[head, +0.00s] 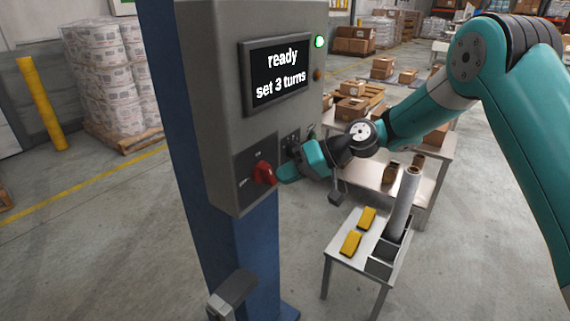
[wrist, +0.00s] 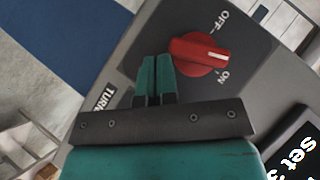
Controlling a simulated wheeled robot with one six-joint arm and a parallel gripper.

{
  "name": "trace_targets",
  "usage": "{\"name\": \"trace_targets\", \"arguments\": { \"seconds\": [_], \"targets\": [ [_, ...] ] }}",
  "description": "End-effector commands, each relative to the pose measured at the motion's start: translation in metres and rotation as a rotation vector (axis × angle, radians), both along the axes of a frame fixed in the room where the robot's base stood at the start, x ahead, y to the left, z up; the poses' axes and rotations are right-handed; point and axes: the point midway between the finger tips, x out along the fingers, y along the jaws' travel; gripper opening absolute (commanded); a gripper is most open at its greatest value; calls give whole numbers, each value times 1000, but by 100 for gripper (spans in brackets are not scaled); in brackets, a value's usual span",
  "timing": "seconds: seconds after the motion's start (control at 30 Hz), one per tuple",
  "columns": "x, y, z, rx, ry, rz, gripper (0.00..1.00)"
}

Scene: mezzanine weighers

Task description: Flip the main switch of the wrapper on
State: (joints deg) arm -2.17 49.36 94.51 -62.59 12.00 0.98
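The wrapper's main switch is a red rotary knob (head: 264,172) on a dark plate low on the grey control box (head: 215,110). In the wrist view the knob (wrist: 195,53) has a white mark at its right end, between the printed OFF and ON and nearer ON. The screen (head: 278,72) reads "ready, set 3 turns", and a green lamp (head: 320,41) is lit. My gripper (head: 281,175) is just right of the knob in the head view. In the wrist view its fingers (wrist: 155,70) are together, empty, left of the knob; contact is unclear.
A blue column (head: 250,255) carries the box. A small table (head: 340,262) with yellow blocks (head: 351,243) and a film roll (head: 404,205) stands at the lower right. Behind my arm is a bench with boxes (head: 352,108).

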Motion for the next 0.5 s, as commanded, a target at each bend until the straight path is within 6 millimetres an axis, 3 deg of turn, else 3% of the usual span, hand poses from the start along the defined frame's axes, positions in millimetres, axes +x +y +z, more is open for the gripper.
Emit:
{"name": "trace_targets", "arguments": {
  "seconds": [0.5],
  "targets": [
    [-5,5,-16,-2,-1,0,0]
  ]
}}
